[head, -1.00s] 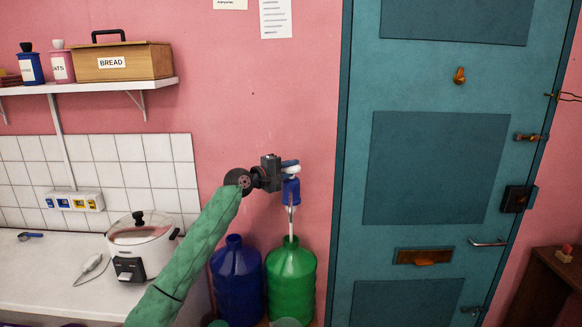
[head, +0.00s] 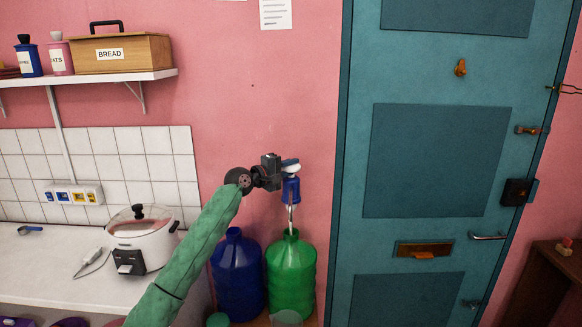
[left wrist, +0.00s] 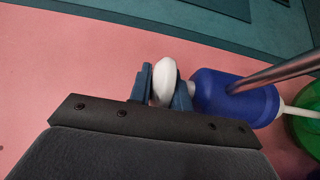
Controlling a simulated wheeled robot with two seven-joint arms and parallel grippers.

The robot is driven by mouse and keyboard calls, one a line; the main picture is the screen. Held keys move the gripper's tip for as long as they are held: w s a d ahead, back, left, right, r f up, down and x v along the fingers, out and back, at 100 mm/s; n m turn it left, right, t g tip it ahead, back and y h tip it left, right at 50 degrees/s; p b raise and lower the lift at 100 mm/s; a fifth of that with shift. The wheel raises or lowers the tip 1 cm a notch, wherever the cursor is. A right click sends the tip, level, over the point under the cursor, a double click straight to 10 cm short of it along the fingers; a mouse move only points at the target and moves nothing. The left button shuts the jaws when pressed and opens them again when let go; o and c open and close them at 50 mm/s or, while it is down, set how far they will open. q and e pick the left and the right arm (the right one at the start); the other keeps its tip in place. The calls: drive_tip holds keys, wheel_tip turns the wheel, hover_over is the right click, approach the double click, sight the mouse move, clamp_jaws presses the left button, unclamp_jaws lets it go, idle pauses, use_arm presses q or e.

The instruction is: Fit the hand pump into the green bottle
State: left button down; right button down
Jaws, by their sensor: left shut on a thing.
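The hand pump (head: 291,189) has a blue body, a white top and a thin metal spout. It hangs upright above the green bottle (head: 291,277), and its lower tube reaches down to the bottle's mouth. The blue body is clear above the neck. My left gripper (head: 283,168) is shut on the pump's white top. In the left wrist view the fingers (left wrist: 164,88) close around the white knob, with the blue pump body (left wrist: 232,98) to the right and the green bottle (left wrist: 302,130) at the right edge. Whether the tube tip is inside the mouth is hard to tell. My right gripper is not in view.
A blue bottle (head: 238,272) stands just left of the green one. A white cooker (head: 142,238) stands on the counter further left. A teal door (head: 440,160) is to the right. The pink wall is close behind the bottles.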

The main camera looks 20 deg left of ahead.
sight(284, 191)
use_arm(q)
drive_tip(key=shift+f+b, duration=1.9)
drive_tip(key=shift+f, duration=2.15)
drive_tip(key=shift+f+b, duration=1.1)
drive_tip(key=shift+f, duration=1.3)
drive_tip(key=c, duration=1.2)
unclamp_jaws()
drive_tip(key=shift+s, duration=0.1)
drive_tip(key=v, duration=1.3)
drive_tip(key=shift+p, duration=0.45)
